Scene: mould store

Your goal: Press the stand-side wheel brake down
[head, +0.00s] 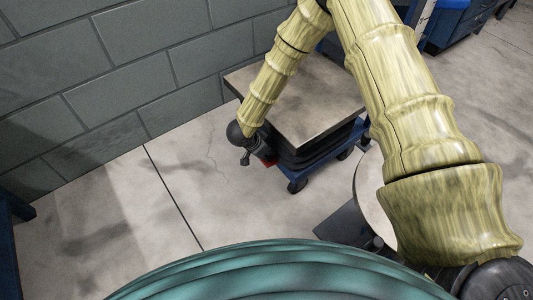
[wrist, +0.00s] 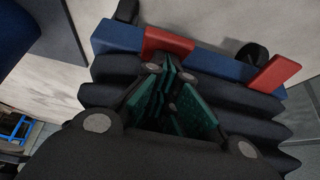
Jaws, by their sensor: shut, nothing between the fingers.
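A lift cart has a flat grey-brown top (head: 300,95), black bellows and a blue base frame (head: 298,184) on dark casters. Two red brake pedals sit on its blue base bar in the wrist view: one at left (wrist: 166,46) and one at right (wrist: 272,76). In the head view only a bit of red (head: 269,163) shows beside my gripper (head: 262,156). My gripper is shut and empty, low beside the cart's near left corner. In the wrist view its green-padded fingertips (wrist: 170,64) are at the left pedal's lower edge; I cannot tell whether they touch it.
A grey block wall (head: 120,75) runs behind and left of the cart. The concrete floor (head: 180,180) left of the cart is clear. A round pale top (head: 372,200) stands right of the cart, partly behind my arm. A blue cabinet (head: 455,25) is at the far right.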

